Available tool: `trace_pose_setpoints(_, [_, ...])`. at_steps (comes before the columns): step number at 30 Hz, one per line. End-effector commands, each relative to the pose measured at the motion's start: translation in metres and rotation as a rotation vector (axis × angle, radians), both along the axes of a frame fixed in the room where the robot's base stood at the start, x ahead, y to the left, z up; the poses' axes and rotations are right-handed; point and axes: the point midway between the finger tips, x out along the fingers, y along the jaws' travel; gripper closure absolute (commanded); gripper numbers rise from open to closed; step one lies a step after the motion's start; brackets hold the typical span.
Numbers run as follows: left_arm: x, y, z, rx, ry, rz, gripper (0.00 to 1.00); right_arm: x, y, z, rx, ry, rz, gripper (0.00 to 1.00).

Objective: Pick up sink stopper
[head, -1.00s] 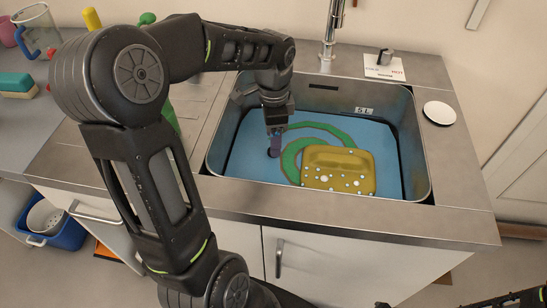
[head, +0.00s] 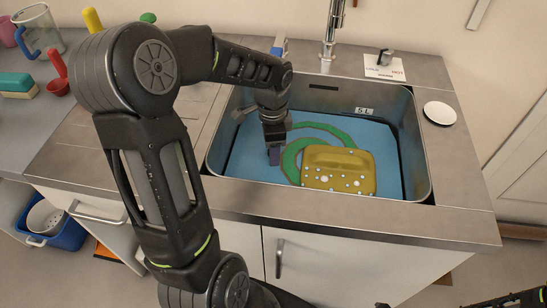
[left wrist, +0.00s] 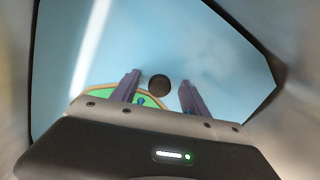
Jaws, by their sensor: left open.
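The sink stopper appears to be the small dark round piece (left wrist: 159,85) on the blue sink floor in the left wrist view. In the head view it is hidden behind my left gripper (head: 275,157). My left gripper is inside the sink, pointing down, at the left part of the basin. In the left wrist view its two purple fingers (left wrist: 159,80) are apart, with the dark piece showing between their tips. I cannot tell how far above it they are.
The sink (head: 418,150) holds a yellow sponge-like block (head: 338,168) with white dots, right of my gripper. The basin walls stand close around the gripper. A white disc (head: 440,112) lies on the counter at right. A tap (head: 332,30) stands behind the sink.

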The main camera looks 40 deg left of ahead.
Motion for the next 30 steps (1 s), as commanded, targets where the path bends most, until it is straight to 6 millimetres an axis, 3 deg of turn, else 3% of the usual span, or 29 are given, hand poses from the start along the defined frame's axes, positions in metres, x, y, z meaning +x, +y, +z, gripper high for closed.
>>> trace_pose_setpoints(10, [0.0001,-0.0001,0.0003,0.000,0.000,0.000,0.49,0.0000,0.0000,0.0000,0.000,0.000,0.000,0.64])
trace_pose_setpoints(30, [0.0000,-0.0001,0.0003,0.000,0.000,0.000,1.00,0.0000,0.0000,0.0000,0.000,0.000,0.000,0.64])
